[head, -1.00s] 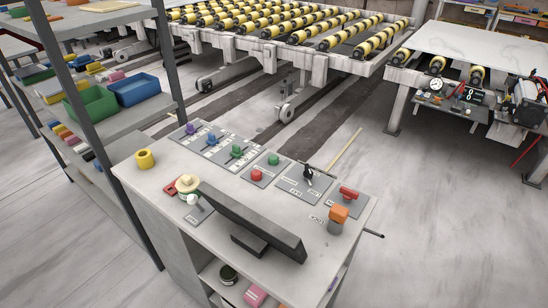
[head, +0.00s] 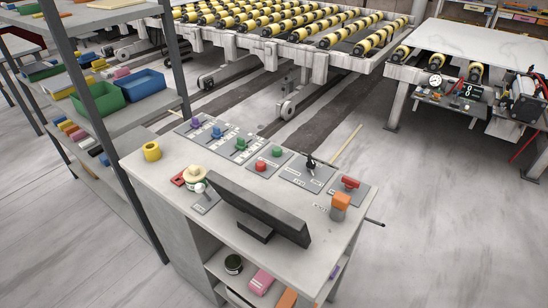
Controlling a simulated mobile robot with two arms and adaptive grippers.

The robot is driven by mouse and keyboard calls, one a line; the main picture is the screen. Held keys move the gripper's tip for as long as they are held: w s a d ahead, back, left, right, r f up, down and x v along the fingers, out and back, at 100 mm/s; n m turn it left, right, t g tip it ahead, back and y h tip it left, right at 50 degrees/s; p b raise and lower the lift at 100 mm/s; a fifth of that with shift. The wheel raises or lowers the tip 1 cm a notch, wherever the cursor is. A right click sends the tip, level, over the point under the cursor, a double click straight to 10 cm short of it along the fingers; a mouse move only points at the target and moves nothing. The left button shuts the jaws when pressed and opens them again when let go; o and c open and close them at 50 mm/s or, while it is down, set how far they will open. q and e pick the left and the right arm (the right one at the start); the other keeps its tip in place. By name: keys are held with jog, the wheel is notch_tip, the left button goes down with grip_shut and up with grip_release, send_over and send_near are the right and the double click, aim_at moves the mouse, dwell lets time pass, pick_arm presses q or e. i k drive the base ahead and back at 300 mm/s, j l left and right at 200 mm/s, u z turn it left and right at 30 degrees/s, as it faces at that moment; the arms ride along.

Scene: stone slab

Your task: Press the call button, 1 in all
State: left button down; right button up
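A light grey console (head: 160,180) stands in the middle of the head view with several controls on top. A red round button (head: 261,166) and a green round button (head: 277,152) sit on one grey plate. A small plate at the near left carries a pale knob or button (head: 200,188). A red control (head: 350,183) sits on a plate at the right. I cannot read the labels, so I cannot tell which one is the call button. Neither gripper is in view.
A shelf rack (head: 150,105) stands left. Open floor (head: 430,220) lies right.

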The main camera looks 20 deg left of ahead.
aim_at(276, 152)
jog(key=k, duration=0.5)
jog(key=u, duration=1.6)
jog(key=i+l, duration=0.1)
jog(key=l, duration=0.6)
jog(key=i+l, duration=0.1)
jog(key=l, duration=0.65)
jog(key=i+l, duration=0.1)
jog(key=l, duration=0.6)
jog(key=i+l, duration=0.1)
jog(key=l, duration=1.3)
jog(key=i+l, duration=0.15)
jog(key=l, duration=0.6)
